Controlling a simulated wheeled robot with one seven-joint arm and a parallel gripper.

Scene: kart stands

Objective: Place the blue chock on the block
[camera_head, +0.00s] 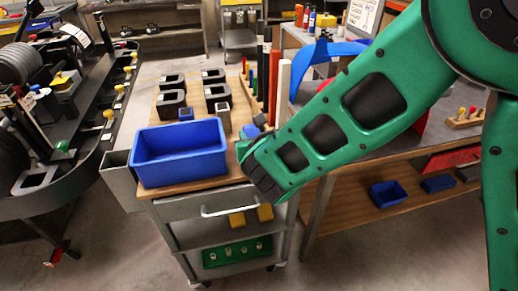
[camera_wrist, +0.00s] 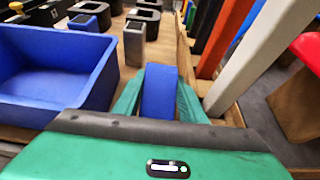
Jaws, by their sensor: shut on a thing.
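The blue chock (camera_wrist: 160,92) is between the two green fingers of my gripper (camera_wrist: 158,98) in the wrist view, with its lower part hidden by the hand. In the head view my gripper (camera_head: 246,140) is over the right side of the cart top, and a little of the chock (camera_head: 251,130) shows beyond it. A small grey block (camera_head: 223,109) with a dark top stands on the cart, ahead and slightly left of the chock in the wrist view (camera_wrist: 134,45). A small blue piece (camera_head: 186,114) stands left of it. I cannot tell which is the task's block.
A large blue bin (camera_head: 180,170) stands at the cart's front, close left of my gripper. Several black hollow holders (camera_head: 172,103) stand behind it. Upright coloured bars and a white post (camera_head: 283,90) line the right side. A workbench is further right.

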